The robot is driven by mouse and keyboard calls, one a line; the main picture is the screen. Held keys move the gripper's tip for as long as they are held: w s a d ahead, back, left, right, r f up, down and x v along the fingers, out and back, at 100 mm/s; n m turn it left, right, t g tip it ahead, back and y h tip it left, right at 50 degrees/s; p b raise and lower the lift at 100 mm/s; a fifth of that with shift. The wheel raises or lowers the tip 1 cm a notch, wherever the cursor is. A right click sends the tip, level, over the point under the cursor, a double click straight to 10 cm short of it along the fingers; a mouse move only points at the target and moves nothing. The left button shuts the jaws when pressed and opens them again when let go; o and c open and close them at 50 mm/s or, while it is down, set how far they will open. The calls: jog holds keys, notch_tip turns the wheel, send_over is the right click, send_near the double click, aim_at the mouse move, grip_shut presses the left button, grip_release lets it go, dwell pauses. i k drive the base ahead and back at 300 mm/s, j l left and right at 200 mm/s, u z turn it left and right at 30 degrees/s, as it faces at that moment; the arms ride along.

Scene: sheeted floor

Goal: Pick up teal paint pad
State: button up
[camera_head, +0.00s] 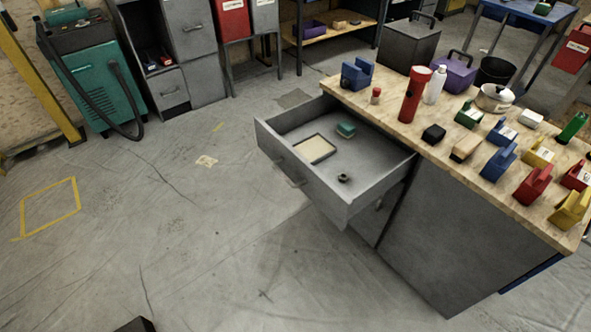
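A small teal block (345,130), which looks like the teal paint pad, lies inside the open grey drawer (335,203), toward its far side. It lies on the drawer floor, behind and right of a shallow cream-coloured tray (315,149) with a dark rim. A small black round item (343,178) sits nearer the drawer's front right. My gripper cannot be made out in this view. Only a dark shape (135,325) shows at the bottom edge, too cut off to identify.
The drawer juts left from a grey cabinet (460,225) with a wooden top (520,205) crowded with coloured blocks, bottles and a red flashlight (414,95). The sheeted floor left of and before the drawer is clear. Grey cabinets (195,50) and a teal machine (98,85) stand behind.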

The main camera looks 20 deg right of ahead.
aim_at(347, 131)
jog(key=u, duration=2.25)
jog(key=z, duration=2.65)
jog(key=i+j, duration=0.25)
jog(key=i, duration=0.2)
jog(key=i+j+u, duration=0.1)
jog(key=i+j, duration=0.15)
jog(key=i, duration=0.2)
jog(key=i+j, duration=0.2)
jog(key=i, duration=0.25)
jog(key=u, duration=0.05)
